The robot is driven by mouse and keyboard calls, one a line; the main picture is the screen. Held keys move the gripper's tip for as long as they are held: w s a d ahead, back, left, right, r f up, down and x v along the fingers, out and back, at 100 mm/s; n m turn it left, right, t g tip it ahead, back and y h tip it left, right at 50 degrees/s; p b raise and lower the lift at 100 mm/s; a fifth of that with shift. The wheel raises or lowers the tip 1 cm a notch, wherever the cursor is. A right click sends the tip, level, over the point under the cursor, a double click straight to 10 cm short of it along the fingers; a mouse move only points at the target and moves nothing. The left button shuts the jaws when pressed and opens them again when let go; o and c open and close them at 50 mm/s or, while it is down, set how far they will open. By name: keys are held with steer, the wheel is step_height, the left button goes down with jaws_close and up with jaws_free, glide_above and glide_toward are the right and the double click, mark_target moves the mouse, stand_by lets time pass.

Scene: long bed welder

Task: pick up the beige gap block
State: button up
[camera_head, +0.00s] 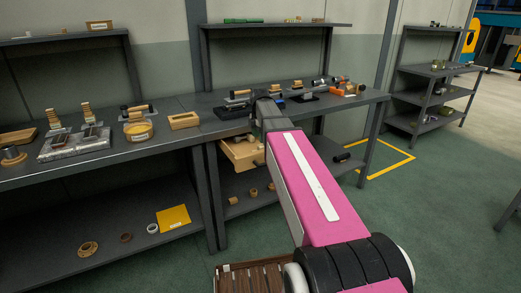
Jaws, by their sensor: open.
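My gripper (263,97) is at the far end of my pink arm, over the right part of the grey workbench (165,145). It is small and dark here, and its fingers are hard to make out. A beige block with a recessed top (184,120) lies on the bench left of my gripper, apart from it. A smaller beige piece (297,85) stands on the bench right of my gripper. I cannot tell for sure which of these is the beige gap block. My arm hides part of the bench front.
An open wooden drawer (243,153) hangs under the bench beside my arm. A jar (138,128), a silvery slab (75,143) and brush-like tools crowd the bench's left. Shelves (270,24) stand above its back edge. Green floor (440,200) is free at right.

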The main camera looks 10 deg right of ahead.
mark_target(259, 146)
steer(key=shift+s+a+f, duration=0.1)
steer(key=shift+s+f, duration=0.05)
steer(key=shift+f, duration=1.15)
steer(key=shift+s+a+f, duration=0.1)
steer(key=shift+s+f, duration=0.05)
steer(key=shift+f, duration=1.15)
steer(key=c, duration=1)
